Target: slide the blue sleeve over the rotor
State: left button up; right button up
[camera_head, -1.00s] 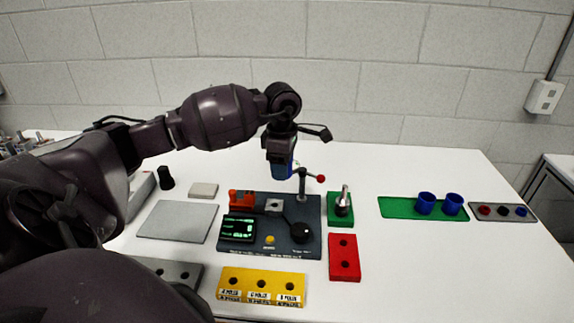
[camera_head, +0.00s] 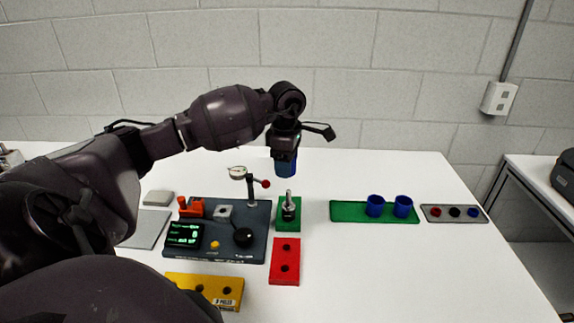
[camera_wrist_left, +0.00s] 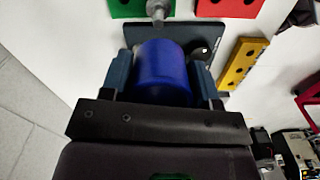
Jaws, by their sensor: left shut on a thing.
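My left gripper (camera_head: 286,157) points down and is shut on a blue sleeve (camera_head: 286,168), held above the table. The sleeve also shows large between the fingers in the left wrist view (camera_wrist_left: 165,72). A metal rotor (camera_head: 289,208) with an upright shaft stands on a green block (camera_head: 289,226). In the head view the sleeve appears just above the rotor's shaft tip, apart from it. The shaft (camera_wrist_left: 157,10) shows beyond the sleeve at the top of the wrist view. My right gripper is not in view.
A red block (camera_head: 285,262) and yellow block (camera_head: 205,285) lie in front. A green tray (camera_head: 345,211) holds two blue sleeves (camera_head: 375,206); a grey tray (camera_head: 453,221) lies beside it.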

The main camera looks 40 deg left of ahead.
pick_arm(q)
jog(key=shift+w+d, duration=0.25)
jog(key=shift+w, duration=0.1)
jog(key=shift+s+a+f, duration=0.1)
jog(key=shift+f, duration=0.35)
notch_tip(320, 180, down, 4)
jog(key=shift+r+b, duration=0.15)
jog(key=shift+b, duration=0.9)
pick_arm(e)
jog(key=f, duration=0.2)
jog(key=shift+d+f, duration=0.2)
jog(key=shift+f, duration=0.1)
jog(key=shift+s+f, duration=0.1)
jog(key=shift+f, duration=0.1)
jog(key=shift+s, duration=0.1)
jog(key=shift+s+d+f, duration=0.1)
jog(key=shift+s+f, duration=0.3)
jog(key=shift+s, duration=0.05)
